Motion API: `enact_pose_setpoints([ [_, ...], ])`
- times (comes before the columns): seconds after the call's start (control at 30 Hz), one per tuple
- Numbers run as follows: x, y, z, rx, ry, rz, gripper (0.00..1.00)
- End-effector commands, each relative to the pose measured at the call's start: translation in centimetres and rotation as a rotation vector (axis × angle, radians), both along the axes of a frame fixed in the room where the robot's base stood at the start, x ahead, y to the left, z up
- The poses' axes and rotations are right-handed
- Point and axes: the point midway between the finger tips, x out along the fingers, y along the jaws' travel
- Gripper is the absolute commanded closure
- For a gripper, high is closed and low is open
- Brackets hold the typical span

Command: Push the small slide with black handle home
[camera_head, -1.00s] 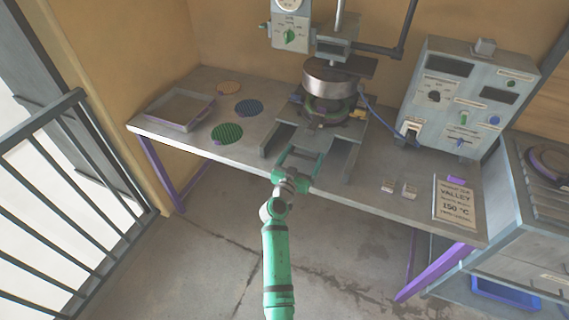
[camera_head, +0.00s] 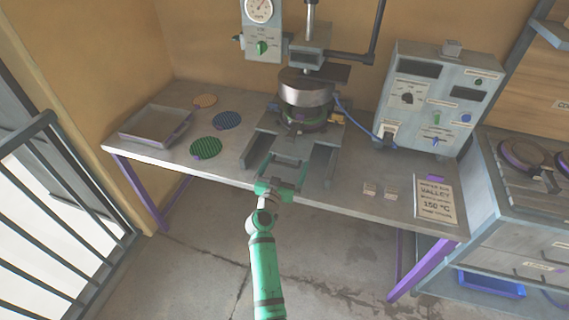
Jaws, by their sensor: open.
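The press (camera_head: 305,88) stands at the back middle of the bench, with a round metal head above a dark base. In front of it, two grey rails (camera_head: 322,162) flank a flat grey channel (camera_head: 290,145). My gripper (camera_head: 284,161) is open, its two green fingers spread and pointing toward the press between the rails. A thin pale crossbar (camera_head: 286,158) shows between or just beyond the fingertips; I cannot tell whether they touch it. I cannot make out a black handle or the small slide clearly; both are too small or hidden by my gripper.
On the bench (camera_head: 228,168), a shallow tray (camera_head: 155,127) and green (camera_head: 206,147), blue (camera_head: 227,120) and orange discs (camera_head: 205,101) lie left. A railing (camera_head: 60,200) stands far left.

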Motion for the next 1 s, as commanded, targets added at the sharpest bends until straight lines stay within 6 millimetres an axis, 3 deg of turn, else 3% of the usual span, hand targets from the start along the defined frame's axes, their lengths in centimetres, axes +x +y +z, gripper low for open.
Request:
enact_pose_setpoints([
  [0.3,-5.6,2.9,-0.4,0.000,0.004,0.012,0.00],
  [0.5,-8.1,4.1,-0.4,-0.002,0.005,0.014,0.00],
  [1.0,-8.9,4.6,-0.3,-0.001,0.005,0.015,0.00],
])
